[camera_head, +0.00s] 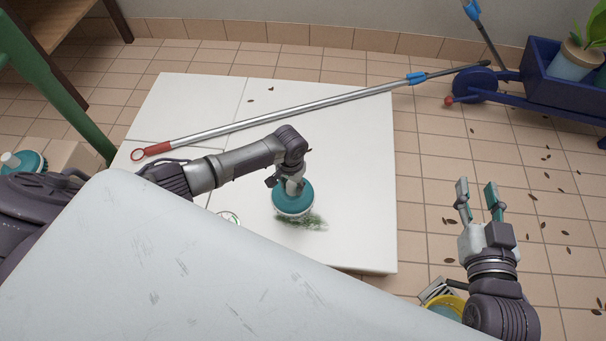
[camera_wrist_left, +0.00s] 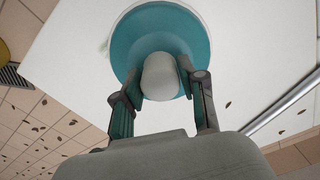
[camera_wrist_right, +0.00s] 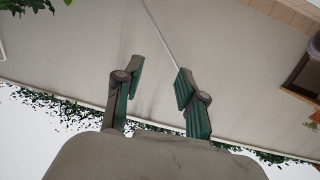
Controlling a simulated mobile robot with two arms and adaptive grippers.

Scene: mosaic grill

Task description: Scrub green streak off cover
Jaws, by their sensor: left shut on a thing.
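A teal round scrub brush (camera_head: 293,200) with a pale knob handle stands on the white cover (camera_head: 350,150). My left gripper (camera_head: 291,184) is shut on its knob. The left wrist view also shows the knob (camera_wrist_left: 160,76) between the two fingers (camera_wrist_left: 160,90), with the teal disc beyond it. A dark green streak (camera_head: 306,222) lies on the cover at the brush's near edge, partly hidden by the brush. A faint green trace (camera_wrist_left: 104,45) shows beside the disc in the left wrist view. My right gripper (camera_head: 477,196) is open and empty above the tiled floor, right of the cover.
A long silver pole (camera_head: 290,113) with a red end lies across the cover behind my left arm. A blue wheelbarrow (camera_head: 560,85) with a potted plant stands at the back right. A yellow-rimmed bucket (camera_head: 447,303) is below my right arm. Leaves are scattered on the tiles. Another teal-and-white item (camera_head: 24,163) is at far left.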

